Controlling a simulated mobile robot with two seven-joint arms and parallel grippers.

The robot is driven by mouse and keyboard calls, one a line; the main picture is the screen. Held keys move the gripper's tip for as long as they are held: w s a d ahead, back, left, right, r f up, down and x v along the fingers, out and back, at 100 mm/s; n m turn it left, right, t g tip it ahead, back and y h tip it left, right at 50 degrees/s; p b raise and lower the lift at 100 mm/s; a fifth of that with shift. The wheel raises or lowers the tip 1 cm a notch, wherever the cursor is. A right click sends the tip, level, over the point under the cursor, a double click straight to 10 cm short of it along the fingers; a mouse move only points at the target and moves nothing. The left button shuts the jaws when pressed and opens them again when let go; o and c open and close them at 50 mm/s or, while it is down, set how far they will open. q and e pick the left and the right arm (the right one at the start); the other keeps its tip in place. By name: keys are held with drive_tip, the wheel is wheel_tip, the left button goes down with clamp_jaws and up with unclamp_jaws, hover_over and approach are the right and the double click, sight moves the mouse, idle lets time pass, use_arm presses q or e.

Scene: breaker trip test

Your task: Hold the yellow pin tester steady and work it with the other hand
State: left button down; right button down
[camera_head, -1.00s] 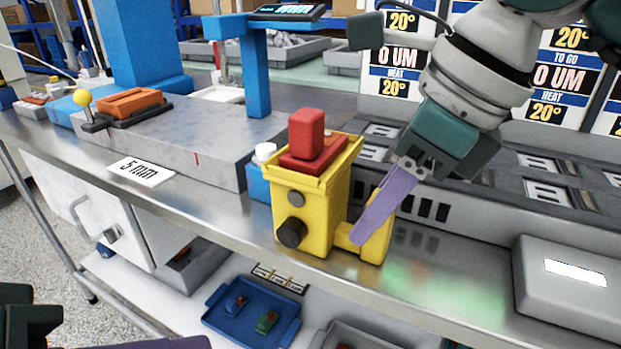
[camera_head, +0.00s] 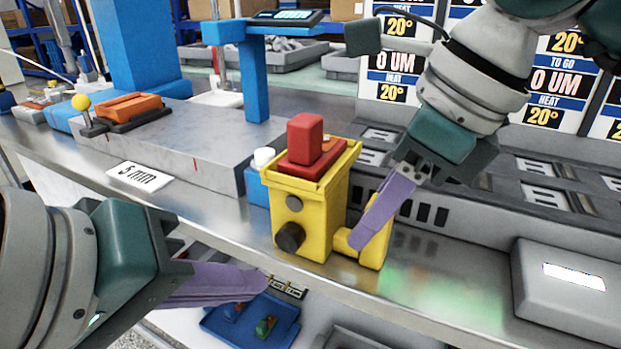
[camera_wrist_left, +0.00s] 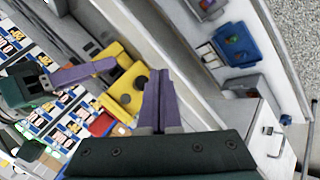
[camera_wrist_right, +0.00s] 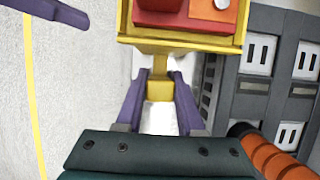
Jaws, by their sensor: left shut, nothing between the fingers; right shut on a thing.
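The yellow pin tester (camera_head: 310,211) stands upright near the front edge of the steel bench. It has a red block on top, a dark round knob low on its front and a yellow side handle. My right gripper (camera_head: 362,240) is shut on the yellow side handle (camera_head: 372,258); the right wrist view shows the handle (camera_wrist_right: 160,88) between the purple fingers. My left gripper (camera_head: 262,288) is shut and empty, in front of the bench edge and lower left of the tester. In the left wrist view its fingers (camera_wrist_left: 160,85) point past the tester (camera_wrist_left: 122,90), apart from it.
A grey stone slab (camera_head: 170,138) with an orange block (camera_head: 128,105) and a "5 mm" card (camera_head: 139,177) lie to the left. A grey box (camera_head: 570,290) sits at the right. A blue tray (camera_head: 290,325) is on the shelf below.

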use_arm(q)
drive_tip(key=shift+w+d, duration=0.25)
drive_tip(key=shift+w, duration=0.35)
drive_tip(key=shift+w+d, duration=0.2)
drive_tip(key=shift+w, duration=0.35)
drive_tip(key=shift+w, duration=0.1)
idle(1.2)
drive_tip(key=shift+w+d, duration=0.2)
drive_tip(key=shift+w, duration=0.1)
drive_tip(key=shift+w+d, duration=0.15)
drive_tip(key=shift+w, duration=0.3)
idle(0.7)
drive_tip(key=shift+s, duration=0.1)
drive_tip(key=shift+s+a, duration=0.35)
drive_tip(key=shift+s, duration=0.4)
drive_tip(key=s, duration=0.1)
drive_tip(key=s+a, duration=0.1)
drive_tip(key=s, duration=0.1)
drive_tip(key=s+a, duration=0.1)
drive_tip(key=shift+s, duration=0.3)
